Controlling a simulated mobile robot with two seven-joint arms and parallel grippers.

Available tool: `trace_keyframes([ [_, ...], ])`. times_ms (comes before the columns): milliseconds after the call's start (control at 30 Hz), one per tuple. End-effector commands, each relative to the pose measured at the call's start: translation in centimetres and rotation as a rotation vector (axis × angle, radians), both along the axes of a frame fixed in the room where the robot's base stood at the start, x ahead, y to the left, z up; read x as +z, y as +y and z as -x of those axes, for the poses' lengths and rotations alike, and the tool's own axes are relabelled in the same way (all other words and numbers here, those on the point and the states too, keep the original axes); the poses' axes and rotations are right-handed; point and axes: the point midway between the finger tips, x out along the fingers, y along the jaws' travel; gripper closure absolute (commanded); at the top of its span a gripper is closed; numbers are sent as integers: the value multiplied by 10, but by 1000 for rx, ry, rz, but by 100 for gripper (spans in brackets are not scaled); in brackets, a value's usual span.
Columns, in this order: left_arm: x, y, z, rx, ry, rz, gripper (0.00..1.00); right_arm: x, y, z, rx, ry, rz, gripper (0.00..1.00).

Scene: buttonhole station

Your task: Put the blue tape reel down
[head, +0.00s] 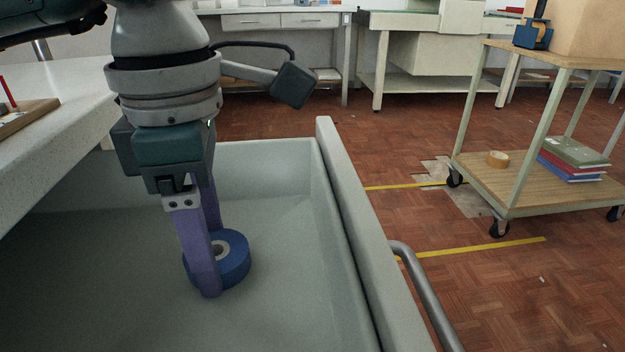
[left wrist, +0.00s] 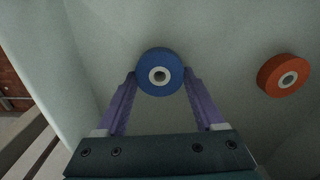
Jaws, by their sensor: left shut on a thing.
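The blue tape reel (head: 235,262) is low inside a large grey-green bin, in the lower left of the head view. In the left wrist view the same blue reel (left wrist: 160,60) shows its pale core, with a purple finger on each side. My left gripper (head: 212,276) points down and is shut on the reel by its rim. I cannot tell for sure whether the reel touches the bin floor. My right gripper is not in view.
The bin (head: 335,190) has a raised right wall with a grey tube handle outside. An orange reel (left wrist: 284,75) lies apart to the right in the left wrist view. A wooden trolley (head: 520,186) stands on the parquet at right. A pale worktop (head: 62,100) is at left.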

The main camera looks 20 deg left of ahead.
Motion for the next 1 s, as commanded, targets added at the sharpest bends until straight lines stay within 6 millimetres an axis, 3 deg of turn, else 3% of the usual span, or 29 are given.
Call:
trace_keyframes([
  [300,-4,0,0,0,-1,0,83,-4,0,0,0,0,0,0],
  [333,-2,0,0,0,-1,0,27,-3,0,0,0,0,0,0],
  [567,-2,0,0,0,0,0,1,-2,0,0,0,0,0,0],
  [833,1,0,0,0,-1,0,0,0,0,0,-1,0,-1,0],
  [1000,22,0,-1,0,-5,1,0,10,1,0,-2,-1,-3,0],
])
